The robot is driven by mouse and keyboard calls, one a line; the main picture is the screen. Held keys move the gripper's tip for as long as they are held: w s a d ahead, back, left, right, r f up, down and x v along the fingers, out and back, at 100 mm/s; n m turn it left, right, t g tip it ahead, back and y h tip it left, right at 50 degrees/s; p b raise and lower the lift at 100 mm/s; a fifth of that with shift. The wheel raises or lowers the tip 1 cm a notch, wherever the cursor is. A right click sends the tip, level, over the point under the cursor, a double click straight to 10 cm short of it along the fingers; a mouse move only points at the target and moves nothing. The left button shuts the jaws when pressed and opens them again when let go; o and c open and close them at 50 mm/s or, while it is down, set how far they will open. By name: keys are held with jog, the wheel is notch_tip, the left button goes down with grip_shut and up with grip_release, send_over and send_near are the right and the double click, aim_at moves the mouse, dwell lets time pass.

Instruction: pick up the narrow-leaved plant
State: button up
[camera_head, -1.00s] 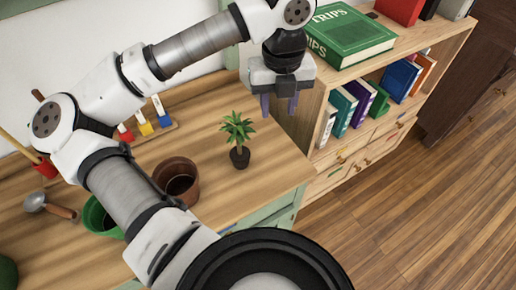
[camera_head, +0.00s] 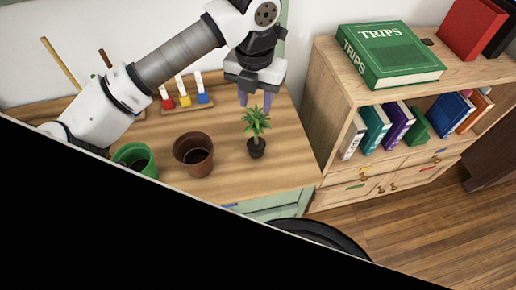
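The narrow-leaved plant (camera_head: 256,121) is a small green plant with pointed leaves in a dark pot. It stands upright on the wooden worktop near its right end. My gripper (camera_head: 255,102) points down just above or behind the leaves in the picture. Its two purple-grey fingers are apart with nothing visibly held between them. The leaves overlap the right fingertip, so I cannot tell the exact depth gap. The pot stands on the worktop clear of the fingers.
A brown pot (camera_head: 194,154) and a green pot (camera_head: 134,159) stand left of the plant. Colored blocks (camera_head: 184,98) on a stand are behind. A bookshelf (camera_head: 335,98) with a green TRIPS book (camera_head: 390,55) is at right. Black covers the lower left.

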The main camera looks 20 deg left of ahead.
notch_tip(320, 180, down, 10)
jog(key=b, duration=0.3)
jog(key=shift+r, duration=0.15)
grip_shut()
